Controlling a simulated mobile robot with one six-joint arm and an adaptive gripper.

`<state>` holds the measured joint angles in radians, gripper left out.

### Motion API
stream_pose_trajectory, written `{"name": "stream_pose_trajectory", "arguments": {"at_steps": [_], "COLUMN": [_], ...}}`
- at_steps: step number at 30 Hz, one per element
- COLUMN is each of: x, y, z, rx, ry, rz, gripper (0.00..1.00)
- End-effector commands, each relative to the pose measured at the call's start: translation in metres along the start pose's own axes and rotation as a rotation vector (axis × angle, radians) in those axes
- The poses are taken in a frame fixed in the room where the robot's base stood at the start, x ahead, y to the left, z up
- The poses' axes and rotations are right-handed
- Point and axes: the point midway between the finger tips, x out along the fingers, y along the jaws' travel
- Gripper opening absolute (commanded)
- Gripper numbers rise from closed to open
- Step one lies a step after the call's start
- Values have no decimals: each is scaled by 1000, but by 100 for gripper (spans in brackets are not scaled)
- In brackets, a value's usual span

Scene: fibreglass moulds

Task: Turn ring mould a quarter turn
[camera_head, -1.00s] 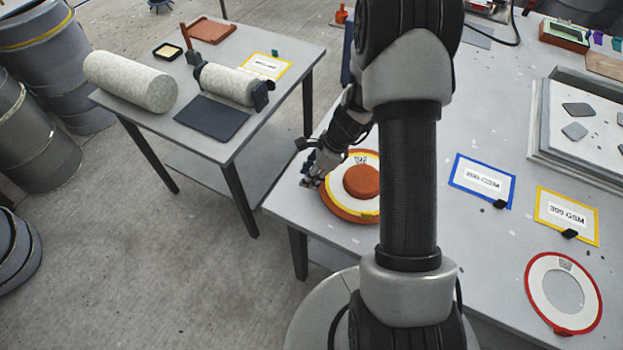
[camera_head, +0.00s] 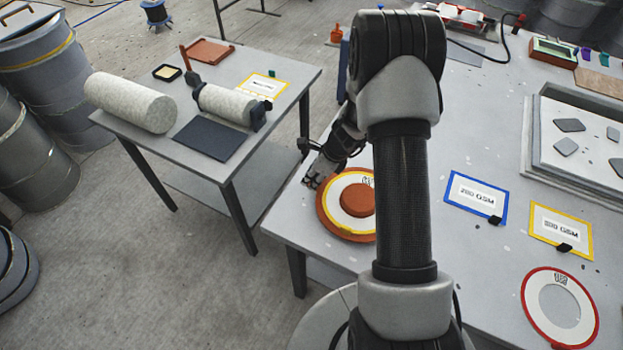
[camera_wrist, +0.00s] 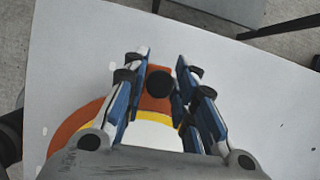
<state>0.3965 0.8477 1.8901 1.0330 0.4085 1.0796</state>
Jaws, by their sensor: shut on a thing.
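The ring mould (camera_head: 328,219) is an orange-brown disc lying flat near the left edge of the large table. A white ring (camera_head: 343,212) edged in yellow lies on it around a raised orange-brown centre (camera_head: 356,199). A small dark printed mark shows on the white ring's upper right. My gripper (camera_head: 312,182) is at the mould's upper-left rim. In the wrist view, my gripper (camera_wrist: 159,82) is shut on an orange-brown tab (camera_wrist: 155,103) of the mould, between its blue-and-white fingers. A dark round spot shows on the tab. My arm hides the mould's right side.
The large table (camera_head: 405,215) carries blue-framed (camera_head: 480,197) and yellow-framed (camera_head: 560,231) cards, a red-edged ring (camera_head: 531,312) and a grey tray (camera_head: 530,150) to the right. A smaller table (camera_head: 240,165) with rolls stands left, across a gap of floor.

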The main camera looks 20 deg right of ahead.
Motion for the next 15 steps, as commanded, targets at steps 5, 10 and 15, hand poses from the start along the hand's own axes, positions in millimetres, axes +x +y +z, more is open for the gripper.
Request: {"name": "stream_pose_trajectory", "arguments": {"at_steps": [5, 10, 15], "x": [0, 0, 0], "y": [-4, -6, -6], "z": [0, 0, 0], "rx": [24, 35, 36], "ry": [0, 0, 0], "rz": [-11, -15, -15], "gripper": [0, 0, 0]}}
